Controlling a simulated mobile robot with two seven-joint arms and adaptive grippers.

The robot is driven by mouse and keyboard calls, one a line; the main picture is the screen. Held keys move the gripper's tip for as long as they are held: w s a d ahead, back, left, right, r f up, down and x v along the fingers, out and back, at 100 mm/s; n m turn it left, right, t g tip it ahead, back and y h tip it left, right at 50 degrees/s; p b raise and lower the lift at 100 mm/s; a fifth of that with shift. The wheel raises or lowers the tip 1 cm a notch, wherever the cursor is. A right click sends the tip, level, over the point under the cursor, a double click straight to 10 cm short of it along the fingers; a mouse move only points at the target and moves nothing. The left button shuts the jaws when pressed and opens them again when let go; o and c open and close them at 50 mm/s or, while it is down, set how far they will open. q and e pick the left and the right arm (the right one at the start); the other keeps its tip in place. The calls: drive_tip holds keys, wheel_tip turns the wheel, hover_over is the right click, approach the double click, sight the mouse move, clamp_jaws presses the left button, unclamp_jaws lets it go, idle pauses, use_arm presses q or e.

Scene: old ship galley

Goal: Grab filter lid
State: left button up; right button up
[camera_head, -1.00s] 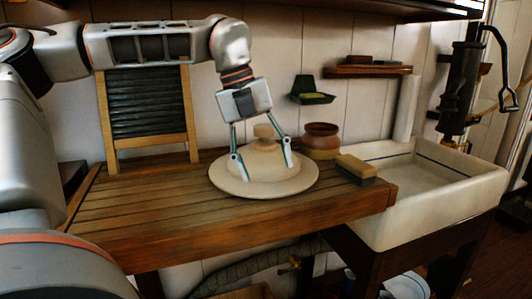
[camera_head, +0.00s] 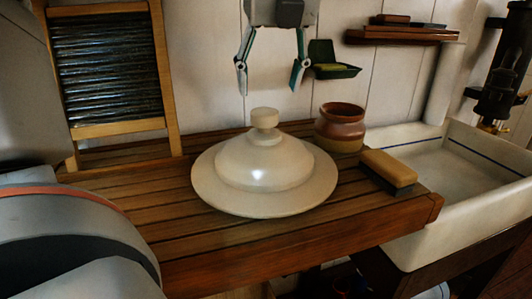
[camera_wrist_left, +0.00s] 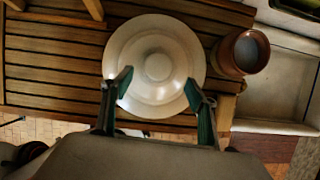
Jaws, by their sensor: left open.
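The filter lid (camera_head: 264,174) is a cream, wide-brimmed dome with a round knob on top. It rests upright on the slatted wooden counter (camera_head: 330,219). My left gripper (camera_head: 270,78) is open and empty, above the lid and clear of its knob. In the left wrist view the lid (camera_wrist_left: 155,62) lies beyond the open fingertips (camera_wrist_left: 157,80), with its knob between and a little past them. My right gripper is not in view.
A brown pot (camera_head: 340,127) stands close behind the lid's right side. A scrubbing brush (camera_head: 389,170) lies right of it, near the white sink (camera_head: 440,205). A washboard (camera_head: 108,75) leans at the back left. A soap dish (camera_head: 330,62) hangs on the wall.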

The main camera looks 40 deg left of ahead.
sight(265, 111)
use_arm(q)
drive_tip(key=shift+x, duration=0.95)
drive_tip(key=x, duration=0.5)
drive_tip(key=shift+s+f, duration=0.15)
clamp_jaws()
